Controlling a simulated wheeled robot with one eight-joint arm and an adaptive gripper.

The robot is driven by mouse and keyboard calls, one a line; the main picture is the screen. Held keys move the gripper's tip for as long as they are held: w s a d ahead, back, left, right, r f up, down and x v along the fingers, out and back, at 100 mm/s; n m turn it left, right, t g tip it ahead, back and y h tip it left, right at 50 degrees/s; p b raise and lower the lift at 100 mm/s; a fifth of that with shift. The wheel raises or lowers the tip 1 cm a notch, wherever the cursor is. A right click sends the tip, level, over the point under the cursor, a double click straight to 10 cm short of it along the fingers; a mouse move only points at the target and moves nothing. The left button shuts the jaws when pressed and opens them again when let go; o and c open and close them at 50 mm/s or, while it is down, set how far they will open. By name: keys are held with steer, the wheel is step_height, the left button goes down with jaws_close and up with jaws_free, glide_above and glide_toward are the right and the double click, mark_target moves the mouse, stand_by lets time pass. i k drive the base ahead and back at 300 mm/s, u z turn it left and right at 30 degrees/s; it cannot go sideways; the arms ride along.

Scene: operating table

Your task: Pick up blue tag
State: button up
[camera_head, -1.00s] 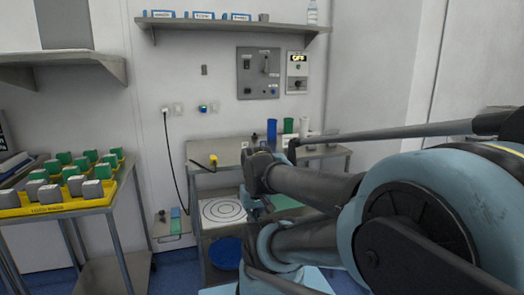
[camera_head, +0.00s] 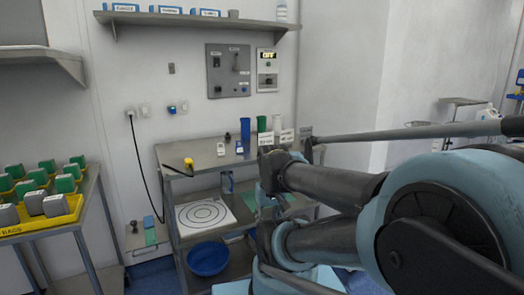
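I cannot tell for sure which thing is the blue tag. A small blue-and-white piece (camera_head: 239,147) lies on the upper shelf of the metal cart (camera_head: 200,160), in front of a tall blue container (camera_head: 245,129). A flat blue piece (camera_head: 149,221) is lower down, left of the cart, above a green one (camera_head: 150,236). My arm spans the right half of the view, its bent joint in front of the cart's right side. My gripper cannot be made out.
A yellow-headed tool (camera_head: 188,162) with a black cable lies on the cart's left edge. A ringed white sheet (camera_head: 206,212) and blue bowl (camera_head: 208,258) are below. A yellow tray (camera_head: 45,222) with green and grey blocks stands left. A wall shelf (camera_head: 195,18) hangs above.

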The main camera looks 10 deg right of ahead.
mark_target(239, 149)
steer(key=z, duration=1)
steer(key=k, duration=0.6)
steer(key=z, duration=0.15)
